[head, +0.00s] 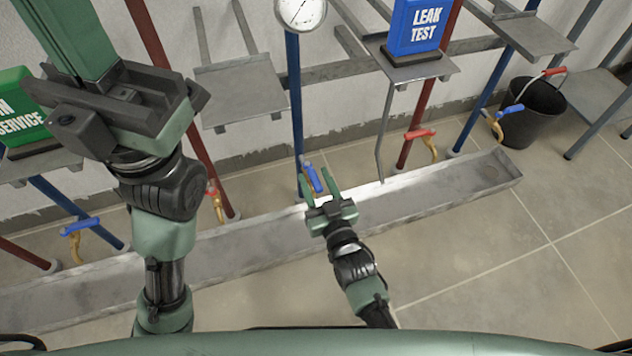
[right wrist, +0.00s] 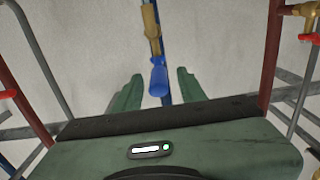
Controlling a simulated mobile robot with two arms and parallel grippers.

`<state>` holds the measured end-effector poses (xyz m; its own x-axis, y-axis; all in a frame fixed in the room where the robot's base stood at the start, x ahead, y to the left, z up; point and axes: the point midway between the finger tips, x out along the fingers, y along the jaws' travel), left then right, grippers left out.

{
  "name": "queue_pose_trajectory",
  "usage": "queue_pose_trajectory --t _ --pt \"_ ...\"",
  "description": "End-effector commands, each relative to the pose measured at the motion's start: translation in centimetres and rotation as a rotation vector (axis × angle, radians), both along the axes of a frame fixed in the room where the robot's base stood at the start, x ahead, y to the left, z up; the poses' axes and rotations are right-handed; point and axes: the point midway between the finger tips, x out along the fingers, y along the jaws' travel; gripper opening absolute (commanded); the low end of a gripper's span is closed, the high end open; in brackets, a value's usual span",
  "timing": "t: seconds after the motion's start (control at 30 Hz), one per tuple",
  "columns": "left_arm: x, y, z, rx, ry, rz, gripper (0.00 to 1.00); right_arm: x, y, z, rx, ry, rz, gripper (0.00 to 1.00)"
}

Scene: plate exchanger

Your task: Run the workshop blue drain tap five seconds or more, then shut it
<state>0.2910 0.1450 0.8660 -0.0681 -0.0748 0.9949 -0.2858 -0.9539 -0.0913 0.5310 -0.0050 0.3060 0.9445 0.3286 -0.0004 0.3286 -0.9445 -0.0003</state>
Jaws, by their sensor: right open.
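A blue tap handle (head: 313,178) sits on the middle blue pipe (head: 295,105), above the long grey trough (head: 250,240). My right gripper (head: 322,182) is open around it. In the right wrist view the blue handle (right wrist: 158,78) lies between the two green fingers (right wrist: 157,90), apart from both, in line with the brass tap body (right wrist: 151,28). I see no water stream. My left gripper (head: 75,40) is raised at the upper left; its fingertips are cut off by the frame. No label naming the workshop is readable.
Another blue tap (head: 80,227) is at the left, and one (head: 508,108) is at the right. Red taps (head: 421,134) stand between them. A blue LEAK TEST sign (head: 420,28), a green sign (head: 22,105) and a black bucket (head: 530,108) are nearby. The floor at the right front is clear.

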Motion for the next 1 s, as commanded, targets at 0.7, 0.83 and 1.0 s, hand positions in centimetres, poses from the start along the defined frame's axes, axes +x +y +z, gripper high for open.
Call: queue_pose_trajectory --t 0.7,0.83,1.0 --pt "-0.04 -0.02 0.07 0.0 -0.001 0.0 0.0 0.08 -0.01 0.03 0.0 0.0 0.0 0.0" --pt "-0.04 -0.01 0.06 0.0 -0.001 0.0 0.0 0.08 -0.01 0.03 0.0 0.0 0.0 0.0" --pt "-0.03 -0.01 0.06 0.0 -0.001 0.0 0.0 0.07 -0.01 0.02 -0.001 0.0 0.0 0.0"
